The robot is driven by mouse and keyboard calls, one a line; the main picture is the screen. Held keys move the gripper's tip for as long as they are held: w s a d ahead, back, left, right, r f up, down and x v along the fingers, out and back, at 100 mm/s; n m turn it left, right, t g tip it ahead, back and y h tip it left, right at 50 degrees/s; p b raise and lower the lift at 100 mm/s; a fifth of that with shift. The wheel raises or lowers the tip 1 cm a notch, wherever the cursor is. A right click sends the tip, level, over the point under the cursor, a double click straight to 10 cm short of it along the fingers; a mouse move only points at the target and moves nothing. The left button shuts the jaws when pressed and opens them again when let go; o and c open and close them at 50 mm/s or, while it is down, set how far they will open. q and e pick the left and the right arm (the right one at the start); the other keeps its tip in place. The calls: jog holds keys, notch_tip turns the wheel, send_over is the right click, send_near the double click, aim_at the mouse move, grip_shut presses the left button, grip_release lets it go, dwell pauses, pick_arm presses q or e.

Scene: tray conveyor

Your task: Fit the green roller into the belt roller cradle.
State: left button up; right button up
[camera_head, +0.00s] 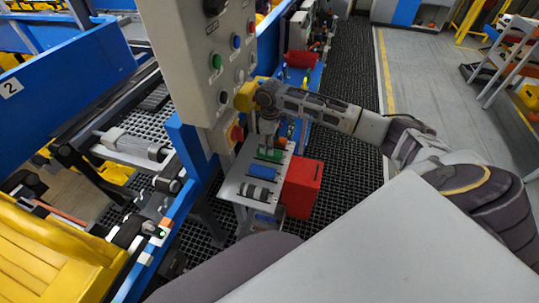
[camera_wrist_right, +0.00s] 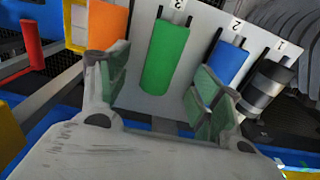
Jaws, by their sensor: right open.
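The green roller (camera_head: 270,155) lies in slot 3 of a light rack plate (camera_head: 232,187) below the control box. In the right wrist view the green roller (camera_wrist_right: 165,58) shows between the two finger pads of my right gripper (camera_wrist_right: 160,78), which is open with a gap on both sides. In the head view my right gripper (camera_head: 267,138) points down just above the roller and partly hides it. A metal roller (camera_head: 135,144) sits on the conveyor at left; I cannot tell which part there is the cradle. My left gripper is not in view.
A blue roller (camera_head: 263,174) and a black-grey roller (camera_head: 256,192) lie in slots beside the green one. A red bin (camera_head: 302,188) stands right of the rack. The control box (camera_head: 200,60) rises close behind it at left. The dark mat floor at right is clear.

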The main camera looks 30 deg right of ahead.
jog(key=shift+s+a+f, duration=0.15)
jog(key=shift+f, duration=2.45)
jog(key=shift+r, duration=0.1)
jog(key=c, duration=1.3)
